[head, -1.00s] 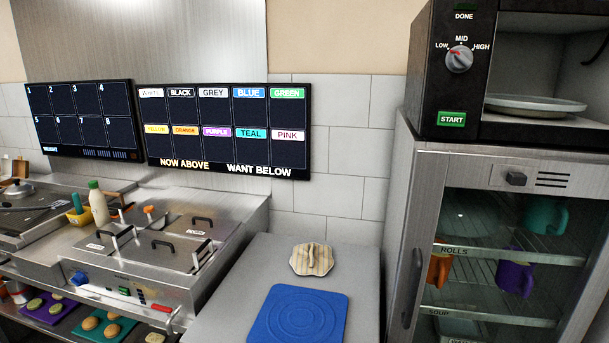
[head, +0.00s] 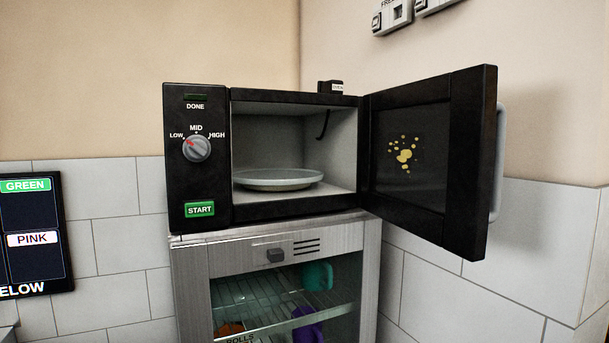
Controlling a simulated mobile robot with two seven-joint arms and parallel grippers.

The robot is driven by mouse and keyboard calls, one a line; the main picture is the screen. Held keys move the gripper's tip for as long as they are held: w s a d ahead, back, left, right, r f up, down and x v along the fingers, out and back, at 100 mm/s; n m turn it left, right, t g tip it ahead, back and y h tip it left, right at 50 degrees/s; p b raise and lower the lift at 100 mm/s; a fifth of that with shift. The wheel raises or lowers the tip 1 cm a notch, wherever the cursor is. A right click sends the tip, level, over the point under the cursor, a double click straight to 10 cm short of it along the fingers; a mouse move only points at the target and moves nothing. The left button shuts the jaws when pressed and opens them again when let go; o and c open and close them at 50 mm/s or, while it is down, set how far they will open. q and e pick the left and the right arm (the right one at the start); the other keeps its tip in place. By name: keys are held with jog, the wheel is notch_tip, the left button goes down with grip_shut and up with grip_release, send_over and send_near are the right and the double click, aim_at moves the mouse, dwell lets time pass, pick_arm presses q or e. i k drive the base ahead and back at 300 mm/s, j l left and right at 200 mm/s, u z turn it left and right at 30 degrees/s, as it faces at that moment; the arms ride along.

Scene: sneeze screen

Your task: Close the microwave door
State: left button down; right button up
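The black microwave (head: 196,112) stands on top of a metal glass-fronted cabinet in the middle of the head view. Its door (head: 472,165) is wide open, hinged on the right side and swung out toward the right. Yellow splatter marks the inside of the door window. A grey vertical handle (head: 499,165) shows at the door's outer edge, partly behind it. Inside the cavity a pale round plate (head: 278,180) lies on the floor. Neither of my grippers is in view.
The cabinet (head: 225,262) below holds teal, purple and orange items behind glass. A small black box (head: 331,87) sits on top of the microwave. A wall corner and tiled wall (head: 545,240) stand close behind the open door. A dark label screen (head: 35,235) is at the left.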

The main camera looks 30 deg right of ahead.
aim_at(433, 167)
jog(key=i+l+z, duration=0.3)
jog(key=z, duration=0.35)
jog(key=k, duration=0.4)
jog(key=l+u, duration=0.25)
jog(key=l, duration=0.8)
jog(key=l+u, duration=0.25)
jog(key=l, duration=0.8)
jog(key=k+j, duration=0.1)
jog(key=k, duration=0.45)
jog(key=l+u, duration=0.05)
